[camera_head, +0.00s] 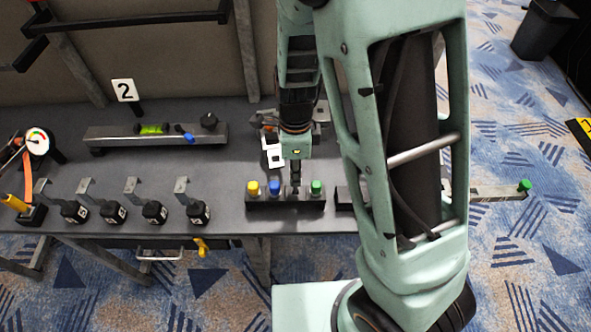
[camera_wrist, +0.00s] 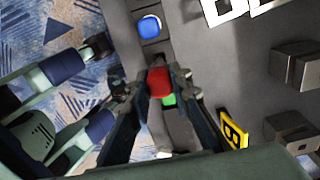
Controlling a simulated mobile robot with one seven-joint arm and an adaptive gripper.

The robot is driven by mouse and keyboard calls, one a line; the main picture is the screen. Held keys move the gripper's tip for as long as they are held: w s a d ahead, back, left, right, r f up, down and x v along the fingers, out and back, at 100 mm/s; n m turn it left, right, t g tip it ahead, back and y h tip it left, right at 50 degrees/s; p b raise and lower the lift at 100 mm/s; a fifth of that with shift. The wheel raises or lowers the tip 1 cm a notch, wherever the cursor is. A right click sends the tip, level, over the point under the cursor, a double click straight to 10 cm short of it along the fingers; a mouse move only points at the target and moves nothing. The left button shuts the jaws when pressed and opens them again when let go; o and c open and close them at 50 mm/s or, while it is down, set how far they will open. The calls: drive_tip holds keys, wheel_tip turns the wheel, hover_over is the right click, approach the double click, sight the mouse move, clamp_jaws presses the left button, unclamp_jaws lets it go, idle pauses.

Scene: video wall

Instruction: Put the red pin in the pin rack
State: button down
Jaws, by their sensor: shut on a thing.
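The red pin (camera_wrist: 159,80) shows in the wrist view between the fingers of my gripper (camera_wrist: 158,90), which is shut on it. In the head view my gripper (camera_head: 294,184) points down over the pin rack (camera_head: 270,204), a dark bar near the table's front edge. The rack holds a yellow pin (camera_head: 253,188), a blue pin (camera_head: 274,187) and a green pin (camera_head: 316,187). My gripper is between the blue and green pins and hides the red pin there. I cannot tell whether the red pin's lower end is inside a hole.
Several dark weights with metal hooks (camera_head: 155,211) stand left of the rack. A metal bar with a green vial (camera_head: 152,129) and a number 2 sign (camera_head: 125,90) are behind. A dial gauge (camera_head: 38,142) is far left. Bare tabletop lies between the weights and rack.

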sight(295, 193)
drive_tip(key=shift+f, duration=0.55)
drive_tip(key=shift+b, duration=0.35)
drive_tip(key=shift+f+b, duration=0.9)
drive_tip(key=shift+f, duration=0.65)
drive_tip(key=shift+f, duration=0.2)
drive_tip(key=shift+f+b, duration=0.4)
drive_tip(key=shift+f, duration=0.15)
drive_tip(key=shift+f, duration=0.1)
drive_tip(key=c, duration=1.2)
unclamp_jaws()
